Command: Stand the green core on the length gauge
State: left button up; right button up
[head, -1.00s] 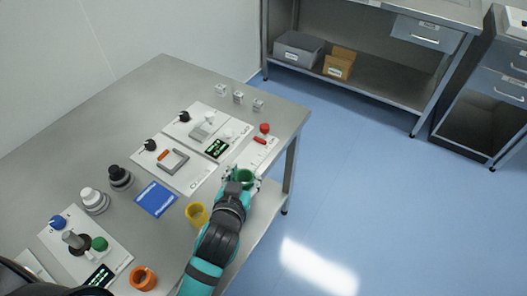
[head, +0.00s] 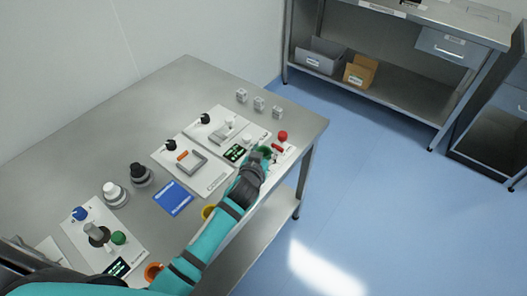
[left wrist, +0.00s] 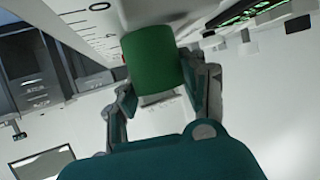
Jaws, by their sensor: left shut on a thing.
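My left gripper (head: 262,158) is shut on the green core (head: 266,151), a short hollow cylinder that the fingers partly hide in the head view. In the left wrist view the green core (left wrist: 153,60) sits between the two fingers (left wrist: 160,100). The white plate with a red knob, seemingly the length gauge (head: 287,152), lies at the table's right edge, right beside and under the gripper. Its scale marks (left wrist: 82,20) show close to the core in the left wrist view. I cannot tell whether the core touches the plate. My right gripper is not in view.
White device plates with a bracket (head: 193,163) and a display (head: 236,153) stand left of the gripper. A yellow core (head: 208,211) and an orange core (head: 153,271) stand near the front edge. Small grey blocks (head: 259,103) line the back. A blue card (head: 173,198) lies flat.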

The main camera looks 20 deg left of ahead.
pick_arm(q)
jog(key=shift+f, duration=0.1)
jog(key=shift+f, duration=0.15)
jog(key=o, duration=1.1)
jog(key=shift+r, duration=0.2)
jog(key=v, duration=1.2)
jog(key=shift+a, duration=0.1)
